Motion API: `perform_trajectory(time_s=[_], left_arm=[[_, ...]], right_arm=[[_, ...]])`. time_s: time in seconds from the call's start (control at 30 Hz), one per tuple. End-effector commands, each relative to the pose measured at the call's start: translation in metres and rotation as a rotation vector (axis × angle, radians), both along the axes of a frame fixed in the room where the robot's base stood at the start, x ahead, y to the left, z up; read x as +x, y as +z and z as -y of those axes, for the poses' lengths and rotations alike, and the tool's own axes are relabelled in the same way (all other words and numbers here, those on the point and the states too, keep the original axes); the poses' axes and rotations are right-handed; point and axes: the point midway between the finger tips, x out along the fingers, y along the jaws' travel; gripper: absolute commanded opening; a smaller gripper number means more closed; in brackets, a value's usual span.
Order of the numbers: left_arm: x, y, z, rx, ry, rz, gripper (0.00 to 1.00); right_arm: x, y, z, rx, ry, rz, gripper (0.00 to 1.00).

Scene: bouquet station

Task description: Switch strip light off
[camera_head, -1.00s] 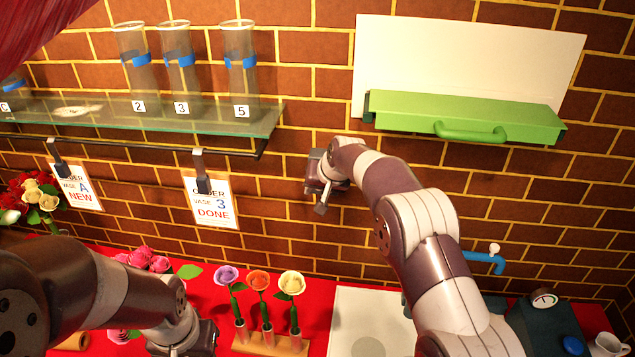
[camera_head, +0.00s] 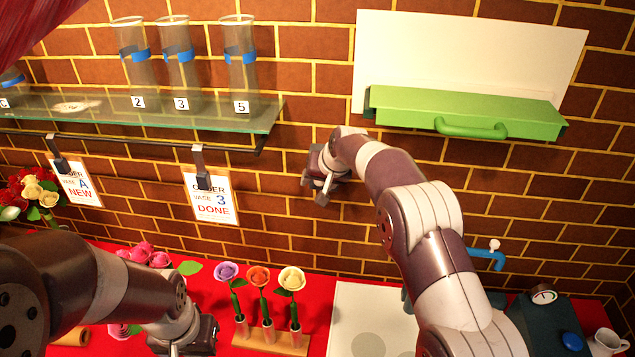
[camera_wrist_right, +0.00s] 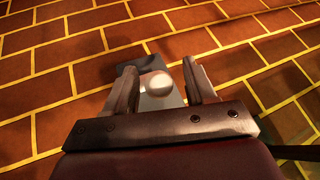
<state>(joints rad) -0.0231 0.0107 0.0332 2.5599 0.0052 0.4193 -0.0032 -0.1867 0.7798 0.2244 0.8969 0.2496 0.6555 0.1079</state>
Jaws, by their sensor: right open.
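My right gripper (camera_head: 321,190) is at the brick wall, below and right of the glass shelf. In the right wrist view my gripper (camera_wrist_right: 160,88) is open, its two fingers on either side of a round cream knob (camera_wrist_right: 157,83). The knob is on a grey plate (camera_wrist_right: 160,101) on the wall, and I cannot tell whether either finger touches it. No strip light can be made out for certain. My left gripper (camera_head: 190,340) is low at the left, its fingertips too unclear to read.
The glass shelf (camera_head: 225,117) holds vases. A green box with a handle (camera_head: 470,112) is on the wall at the upper right. Below are a flower rack (camera_head: 270,341), a white board (camera_head: 350,305) and a blue tap (camera_head: 485,255). Wall around the right gripper is bare.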

Motion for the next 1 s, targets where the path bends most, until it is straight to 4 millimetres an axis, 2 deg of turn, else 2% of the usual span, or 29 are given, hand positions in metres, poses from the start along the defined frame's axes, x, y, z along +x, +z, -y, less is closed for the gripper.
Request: perform_trajectory(time_s=[0.07, 0.3, 0.53, 0.93, 0.97, 1.0], left_arm=[[0.000, -0.013, 0.000, 0.000, 0.000, 0.000, 0.00], [0.000, -0.039, 0.000, 0.000, 0.000, -0.001, 0.00], [0.000, -0.049, 0.000, 0.000, 0.000, 0.000, 0.00], [0.000, -0.048, 0.000, 0.000, 0.000, 0.000, 0.00], [0.000, -0.049, 0.000, 0.000, 0.000, 0.000, 0.00], [0.000, -0.049, 0.000, 0.000, 0.000, 0.000, 0.00]], right_arm=[[-0.007, 0.007, 0.004, 0.001, 0.000, 0.003, 0.55], [-0.037, 0.054, 0.018, 0.002, -0.001, 0.006, 0.55], [-0.057, 0.090, 0.029, 0.001, -0.001, 0.004, 0.55], [-0.057, 0.098, 0.030, -0.006, 0.005, 0.023, 0.55], [-0.056, 0.092, 0.032, -0.018, 0.009, 0.029, 0.55], [-0.059, 0.076, 0.035, -0.036, 0.012, 0.010, 0.55]])
